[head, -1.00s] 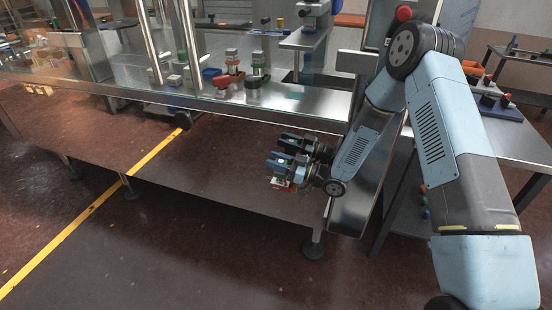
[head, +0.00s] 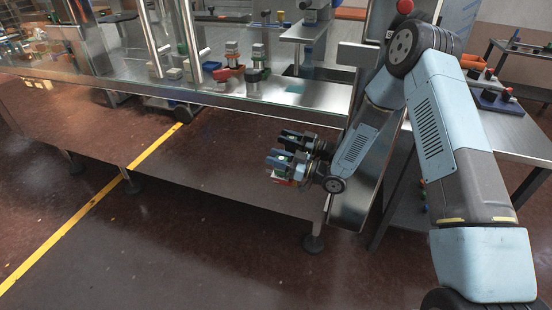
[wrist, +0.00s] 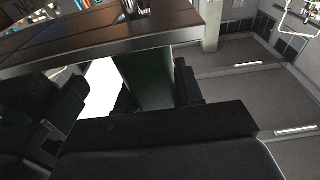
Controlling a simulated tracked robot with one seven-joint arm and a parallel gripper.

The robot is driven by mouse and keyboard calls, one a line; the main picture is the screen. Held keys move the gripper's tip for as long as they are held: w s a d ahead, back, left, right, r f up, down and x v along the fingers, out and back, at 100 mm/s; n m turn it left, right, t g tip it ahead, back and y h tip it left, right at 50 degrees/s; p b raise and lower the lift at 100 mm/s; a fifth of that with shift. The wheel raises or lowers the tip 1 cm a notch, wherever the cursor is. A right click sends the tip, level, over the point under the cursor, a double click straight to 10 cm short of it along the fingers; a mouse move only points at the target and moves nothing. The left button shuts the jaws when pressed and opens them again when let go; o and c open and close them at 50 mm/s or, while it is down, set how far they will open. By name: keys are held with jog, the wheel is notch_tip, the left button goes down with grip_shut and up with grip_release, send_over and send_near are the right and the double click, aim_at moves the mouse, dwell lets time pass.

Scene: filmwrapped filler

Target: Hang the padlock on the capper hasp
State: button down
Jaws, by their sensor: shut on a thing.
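My gripper (head: 279,157) is in front of the steel line's lower front panel, below the deck edge. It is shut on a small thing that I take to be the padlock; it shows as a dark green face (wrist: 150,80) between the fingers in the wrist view. In the head view the fingers hide most of it, and a little red shows under them. The gripper is apart from the line. I cannot make out the capper hasp in either view.
The steel deck (head: 300,92) carries several small coloured parts and posts. A red button (head: 404,6) tops the column near my arm. A side table (head: 500,140) at the right holds a blue tray (head: 499,103). Open floor (head: 190,250) lies in front, with a yellow line (head: 100,198).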

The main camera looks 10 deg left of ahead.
jog(key=shift+f, duration=0.35)
dwell(0.6)
jog(key=c, duration=0.6)
grip_release()
jog(key=shift+c, duration=0.2)
jog(key=shift+r, duration=0.1)
